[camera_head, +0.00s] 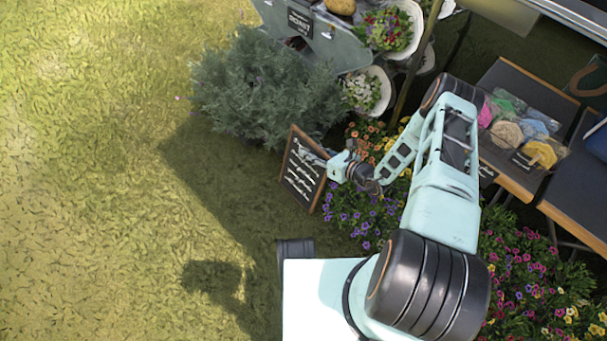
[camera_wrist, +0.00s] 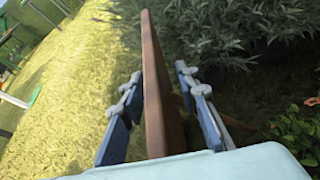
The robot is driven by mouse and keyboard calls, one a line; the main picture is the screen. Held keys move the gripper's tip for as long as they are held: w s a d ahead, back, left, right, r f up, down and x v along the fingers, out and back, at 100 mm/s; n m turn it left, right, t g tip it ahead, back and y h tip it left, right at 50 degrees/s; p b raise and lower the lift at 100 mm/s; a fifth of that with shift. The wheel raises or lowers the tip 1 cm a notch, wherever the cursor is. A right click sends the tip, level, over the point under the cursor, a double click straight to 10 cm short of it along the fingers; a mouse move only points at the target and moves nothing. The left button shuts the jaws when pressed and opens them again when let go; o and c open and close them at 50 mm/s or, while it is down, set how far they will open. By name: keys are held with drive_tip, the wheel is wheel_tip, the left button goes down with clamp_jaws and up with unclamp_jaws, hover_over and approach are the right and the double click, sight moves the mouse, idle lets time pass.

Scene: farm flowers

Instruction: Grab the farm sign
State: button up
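The farm sign (camera_head: 302,173) is a black chalkboard with white writing and a brown wooden frame, standing tilted on the grass among the flowers. My gripper (camera_head: 331,162) reaches it at its right edge in the head view. In the wrist view the sign (camera_wrist: 157,85) shows edge-on as a brown wooden board between the two blue fingers of my gripper (camera_wrist: 160,100). The fingers are apart, one on each side of the board, with a visible gap on both sides. The sign's lower part is hidden behind my gripper's body in the wrist view.
A large grey-green bush (camera_head: 265,88) stands behind the sign. Purple and orange flowers (camera_head: 362,215) grow close to its right. A wooden table (camera_head: 507,85) with colourful bags is at the right. Open grass (camera_head: 100,180) lies to the left.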

drive_tip(key=shift+w+a, duration=0.15)
clamp_jaws()
idle(0.4)
